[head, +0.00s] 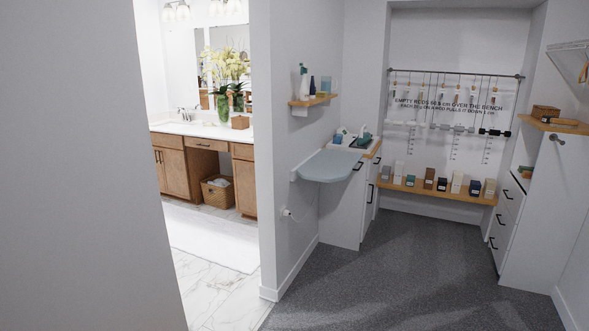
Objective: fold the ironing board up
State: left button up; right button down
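The ironing board (328,166) is a pale blue-grey, rounded board fixed to the side of the wall right of the doorway. It is folded out and lies level, sticking out into the room beside a white cabinet. A white wall bracket shows at its left end. Its underside is hidden from this height. Neither of my grippers shows in the head view.
A grey wall fills the left; a doorway opens onto a bathroom with a wooden vanity (208,145). A small shelf (312,100) with bottles hangs above the board. A bench (440,190) holds several boxes at the back. Dark carpet (400,265) is clear.

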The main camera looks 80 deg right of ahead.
aim_at(328, 166)
jog(key=z, duration=3.05)
jog(key=i+l, duration=0.2)
jog(key=i, duration=0.5)
jog(key=i+l+z, duration=0.1)
jog(key=i, duration=0.6)
jog(key=i+l, duration=0.2)
jog(key=i, duration=0.5)
jog(key=z, duration=0.05)
